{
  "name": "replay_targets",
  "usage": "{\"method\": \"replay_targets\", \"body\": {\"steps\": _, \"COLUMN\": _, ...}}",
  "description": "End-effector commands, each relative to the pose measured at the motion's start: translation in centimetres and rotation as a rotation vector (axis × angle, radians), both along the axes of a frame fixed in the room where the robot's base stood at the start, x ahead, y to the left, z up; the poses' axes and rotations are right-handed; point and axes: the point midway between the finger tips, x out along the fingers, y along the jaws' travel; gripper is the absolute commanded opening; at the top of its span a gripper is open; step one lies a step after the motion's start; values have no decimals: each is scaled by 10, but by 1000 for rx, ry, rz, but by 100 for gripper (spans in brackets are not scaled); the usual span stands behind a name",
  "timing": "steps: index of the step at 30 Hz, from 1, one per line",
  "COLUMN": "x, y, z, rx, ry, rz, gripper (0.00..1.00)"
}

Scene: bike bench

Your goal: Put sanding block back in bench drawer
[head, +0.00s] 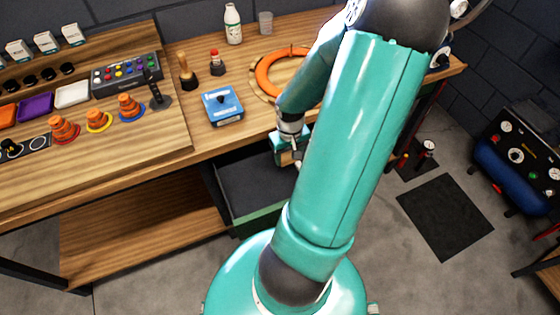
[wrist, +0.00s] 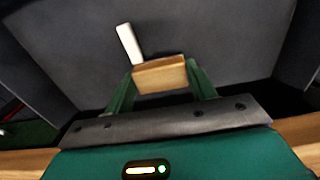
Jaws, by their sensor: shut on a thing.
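The sanding block (wrist: 160,77) is a tan, wood-coloured block. In the wrist view it sits between the two green fingers of my gripper (wrist: 162,80), which is shut on it. In the head view my gripper (head: 289,157) hangs over the open bench drawer (head: 262,219), with a bit of the tan block showing; my arm hides the drawer's right part. The drawer has a dark grey inside and a green front. In the wrist view the block is over the grey drawer floor (wrist: 215,35); I cannot tell whether it touches.
A small white bar (wrist: 128,43) shows beside the block in the wrist view. The wooden bench top (head: 235,140) above the drawer holds a blue box (head: 222,107), an orange ring (head: 268,75) and a white bottle (head: 232,24). The drawer's visible left part is empty.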

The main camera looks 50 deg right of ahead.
Motion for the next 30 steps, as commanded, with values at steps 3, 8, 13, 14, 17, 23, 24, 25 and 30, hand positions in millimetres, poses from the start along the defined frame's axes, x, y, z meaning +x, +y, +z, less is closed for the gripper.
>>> {"method": "replay_targets", "body": {"steps": 3, "x": 17, "y": 4, "z": -17, "rx": 2, "ry": -1, "rz": 7, "gripper": 34}}
{"method": "replay_targets", "body": {"steps": 8, "x": 26, "y": 4, "z": -27, "rx": 1, "ry": -1, "rz": 2, "gripper": 34}}
{"method": "replay_targets", "body": {"steps": 13, "x": 30, "y": 5, "z": -49, "rx": 1, "ry": 0, "rz": 2, "gripper": 34}}
{"method": "replay_targets", "body": {"steps": 14, "x": 31, "y": 6, "z": -53, "rx": 3, "ry": 1, "rz": 2, "gripper": 34}}
{"method": "replay_targets", "body": {"steps": 17, "x": 30, "y": 5, "z": -61, "rx": -1, "ry": -1, "rz": 1, "gripper": 34}}
{"method": "replay_targets", "body": {"steps": 23, "x": 30, "y": 4, "z": -62, "rx": -2, "ry": -1, "rz": 0, "gripper": 34}}
{"method": "replay_targets", "body": {"steps": 24, "x": 30, "y": 4, "z": -62, "rx": -2, "ry": -1, "rz": 0, "gripper": 34}}
{"method": "replay_targets", "body": {"steps": 25, "x": 30, "y": 4, "z": -62, "rx": -2, "ry": -1, "rz": 0, "gripper": 34}}
{"method": "replay_targets", "body": {"steps": 30, "x": 30, "y": 4, "z": -65, "rx": -1, "ry": 0, "rz": 0, "gripper": 64}}
